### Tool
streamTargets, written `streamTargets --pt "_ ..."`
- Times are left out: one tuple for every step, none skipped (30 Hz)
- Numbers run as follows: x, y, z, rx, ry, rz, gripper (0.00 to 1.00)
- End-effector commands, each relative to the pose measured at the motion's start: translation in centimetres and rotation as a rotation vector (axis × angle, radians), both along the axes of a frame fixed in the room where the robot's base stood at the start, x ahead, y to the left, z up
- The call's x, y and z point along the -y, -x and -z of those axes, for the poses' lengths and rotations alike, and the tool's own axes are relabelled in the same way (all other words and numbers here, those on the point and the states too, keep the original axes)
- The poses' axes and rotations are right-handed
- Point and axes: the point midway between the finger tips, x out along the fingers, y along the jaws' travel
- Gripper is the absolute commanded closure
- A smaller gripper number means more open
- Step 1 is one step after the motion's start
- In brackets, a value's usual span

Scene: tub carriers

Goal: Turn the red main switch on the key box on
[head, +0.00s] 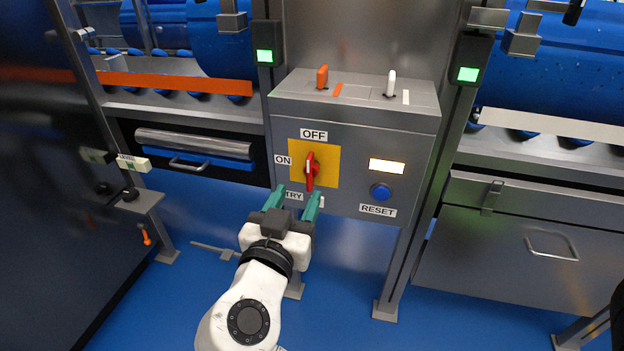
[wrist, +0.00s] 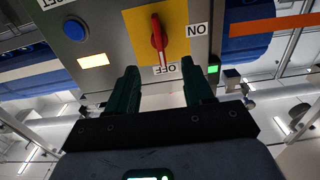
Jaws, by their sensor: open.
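The red main switch (head: 310,172) sits on a yellow plate (head: 329,160) on the front of the grey key box (head: 354,145). Its handle stands nearly upright, in line with the OFF label (head: 314,134) above; the ON label (head: 283,159) is to its left. In the wrist view, which is upside down, the red switch (wrist: 157,35) points toward OFF. My gripper (head: 293,197) is open and empty, its green fingers just below the switch in the head view and partly covering the TRY label. In the wrist view the gripper (wrist: 159,70) shows a gap between its fingers, with the switch beyond it.
A blue RESET button (head: 380,192) and a lit yellow panel (head: 386,166) are right of the switch. An orange lever (head: 322,77) and a white lever (head: 391,83) stand on the box top. Posts with green lights flank the box.

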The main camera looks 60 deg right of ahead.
Motion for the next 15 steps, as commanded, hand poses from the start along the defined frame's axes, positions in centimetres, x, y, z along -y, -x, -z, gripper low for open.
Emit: streamTargets --pt "1.0 -0.3 0.1 0.0 -0.001 0.004 0.48" --pt "1.5 -0.5 0.1 0.0 0.0 0.004 0.48" --pt "2.3 -0.7 0.1 0.0 -0.001 0.005 0.48" --pt "2.8 -0.9 0.1 0.0 -0.001 0.004 0.48" --pt "3.3 -1.1 0.1 0.0 -0.001 0.004 0.48" --pt "3.9 -1.4 0.1 0.0 0.0 0.003 0.48" --pt "4.4 -1.5 0.1 0.0 -0.001 0.004 0.48" --pt "4.8 -1.6 0.1 -0.002 -0.002 0.003 0.48" --pt "5.3 -1.9 0.1 -0.001 -0.001 0.003 0.48" --pt "5.6 -2.0 0.1 -0.002 0.0 0.003 0.48" --pt "5.9 -2.1 0.1 -0.003 -0.001 0.002 0.48" --pt "6.3 -2.3 0.1 -0.002 -0.002 0.001 0.48" --pt "6.5 -2.4 0.1 -0.001 -0.001 0.0 0.48" --pt "6.6 -2.4 0.1 -0.001 -0.001 0.0 0.48" --pt "6.9 -2.5 0.1 -0.001 -0.001 0.001 0.48"
